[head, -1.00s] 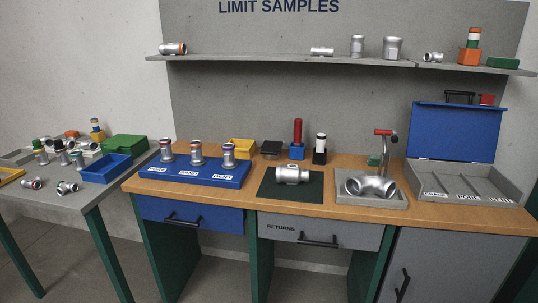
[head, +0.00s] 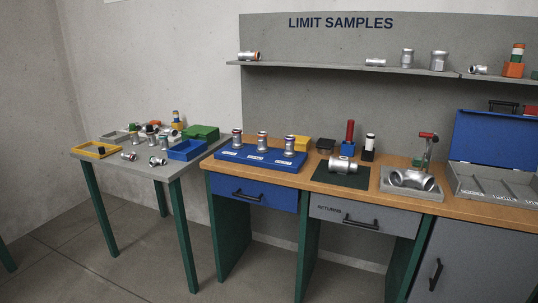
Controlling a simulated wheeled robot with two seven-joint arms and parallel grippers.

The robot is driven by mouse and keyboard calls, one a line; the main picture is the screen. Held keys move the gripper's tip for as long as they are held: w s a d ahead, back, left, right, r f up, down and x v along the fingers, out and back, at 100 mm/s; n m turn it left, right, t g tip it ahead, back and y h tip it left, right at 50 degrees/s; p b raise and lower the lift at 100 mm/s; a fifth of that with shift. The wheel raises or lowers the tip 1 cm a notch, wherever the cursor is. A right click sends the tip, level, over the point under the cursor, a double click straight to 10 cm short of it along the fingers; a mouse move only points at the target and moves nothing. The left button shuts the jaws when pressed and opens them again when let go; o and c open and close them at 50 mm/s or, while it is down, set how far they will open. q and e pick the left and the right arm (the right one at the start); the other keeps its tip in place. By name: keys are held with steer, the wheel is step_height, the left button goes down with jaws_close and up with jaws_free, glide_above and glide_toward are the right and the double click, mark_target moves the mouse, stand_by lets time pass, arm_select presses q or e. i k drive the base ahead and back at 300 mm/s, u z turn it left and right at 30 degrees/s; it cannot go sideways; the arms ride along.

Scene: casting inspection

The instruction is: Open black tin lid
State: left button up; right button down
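Neither of my grippers is in the head view.
A grey side table (head: 140,170) stands left. Floor in front is clear.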

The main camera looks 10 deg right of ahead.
mark_target(324, 143)
steer(key=u, duration=0.4)
steer(key=i, duration=1.95)
steer(key=z, duration=0.85)
